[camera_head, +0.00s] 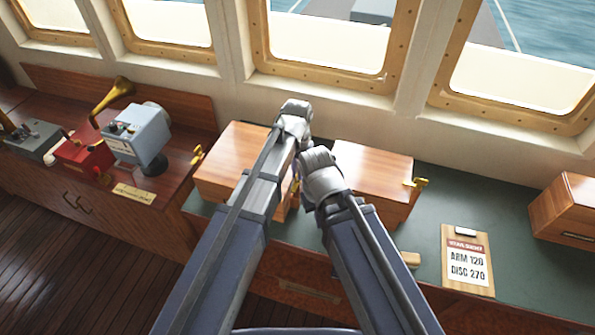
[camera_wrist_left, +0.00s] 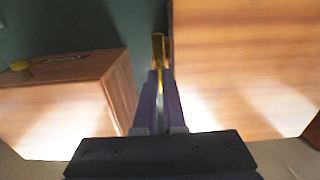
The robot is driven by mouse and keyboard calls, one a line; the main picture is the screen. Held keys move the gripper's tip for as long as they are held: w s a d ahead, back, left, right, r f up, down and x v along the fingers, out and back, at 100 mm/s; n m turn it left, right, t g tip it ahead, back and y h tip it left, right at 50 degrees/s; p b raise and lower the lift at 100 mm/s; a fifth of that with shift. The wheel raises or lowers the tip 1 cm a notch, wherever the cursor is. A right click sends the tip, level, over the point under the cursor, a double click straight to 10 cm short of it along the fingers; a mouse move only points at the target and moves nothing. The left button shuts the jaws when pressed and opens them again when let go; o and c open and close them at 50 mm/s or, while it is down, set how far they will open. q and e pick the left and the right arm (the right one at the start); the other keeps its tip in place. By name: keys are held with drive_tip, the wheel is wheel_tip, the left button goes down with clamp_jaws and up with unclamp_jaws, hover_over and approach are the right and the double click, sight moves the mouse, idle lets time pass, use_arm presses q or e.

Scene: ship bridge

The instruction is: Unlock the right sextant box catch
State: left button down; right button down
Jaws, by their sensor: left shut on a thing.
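Polished wood shows on both sides of my arms in the head view, on the left (camera_head: 232,150) and on the right (camera_head: 372,168). My arms hide the middle, so I cannot tell there whether this is one box or two. A brass catch (camera_head: 197,155) sits at the left end, another brass catch (camera_head: 415,182) at the right end. In the left wrist view my left gripper (camera_wrist_left: 158,82) is shut on a brass catch (camera_wrist_left: 157,45) beside a large wooden surface (camera_wrist_left: 240,65). My arm links hide these fingers in the head view. My right gripper is hidden.
The left wrist view shows another wooden box (camera_wrist_left: 118,85) across a narrow green gap. On the green top lie a notice board (camera_head: 467,260) and a wooden case (camera_head: 566,205) at the right. A blue-grey instrument (camera_head: 137,132) and a red one (camera_head: 82,152) stand at the left.

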idle(0.3)
use_arm(q)
drive_tip(key=c, duration=1)
unclamp_jaws()
wheel_tip(320, 180, up, 8)
drive_tip(key=p, duration=0.8)
drive_tip(key=shift+f, duration=0.1)
drive_tip(key=shift+f, duration=0.1)
